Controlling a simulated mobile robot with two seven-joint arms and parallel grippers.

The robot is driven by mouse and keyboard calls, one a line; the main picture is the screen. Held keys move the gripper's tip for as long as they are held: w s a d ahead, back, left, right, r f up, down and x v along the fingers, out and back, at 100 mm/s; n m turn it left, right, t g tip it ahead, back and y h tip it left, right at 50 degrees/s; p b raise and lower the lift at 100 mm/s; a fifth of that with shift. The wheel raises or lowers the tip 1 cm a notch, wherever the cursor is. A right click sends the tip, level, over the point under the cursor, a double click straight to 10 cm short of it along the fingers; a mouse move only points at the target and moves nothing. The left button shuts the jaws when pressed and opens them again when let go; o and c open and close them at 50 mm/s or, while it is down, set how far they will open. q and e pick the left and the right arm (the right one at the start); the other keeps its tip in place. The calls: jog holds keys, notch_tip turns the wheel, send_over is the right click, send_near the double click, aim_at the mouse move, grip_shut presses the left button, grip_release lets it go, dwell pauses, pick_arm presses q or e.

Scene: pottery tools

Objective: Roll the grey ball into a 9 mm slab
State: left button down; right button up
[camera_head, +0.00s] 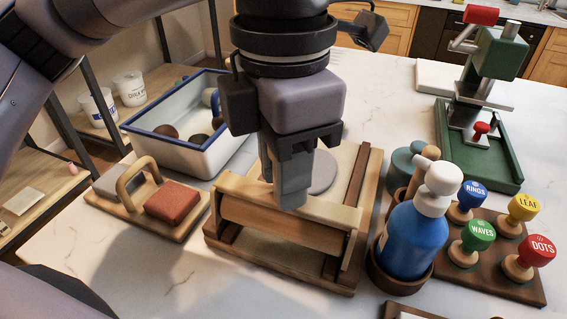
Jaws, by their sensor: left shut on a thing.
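The grey clay (322,172) is a flat round disc on the pale board of the wooden slab roller (352,253), partly hidden behind my left gripper. Its thickness cannot be read. The board lies between brown side rails. A wooden roller (280,224) lies across the front of the frame, under a pale crossbar (328,211). My left gripper (291,203) points down in front of the disc, its fingers shut on the crossbar, with the grip point partly hidden. My right gripper is not in view.
A blue-rimmed tub (192,153) with balls stands behind left. A wooden tool tray (185,228) is close left. A blue pump bottle (413,239) stands close right, near a stamp rack (498,276) and green press (480,165). Clear tabletop lies at front left.

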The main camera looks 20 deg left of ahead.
pick_arm(q)
jog(key=shift+f, duration=0.25)
jog(key=c, duration=0.8)
grip_release()
jog(key=shift+o, duration=0.2)
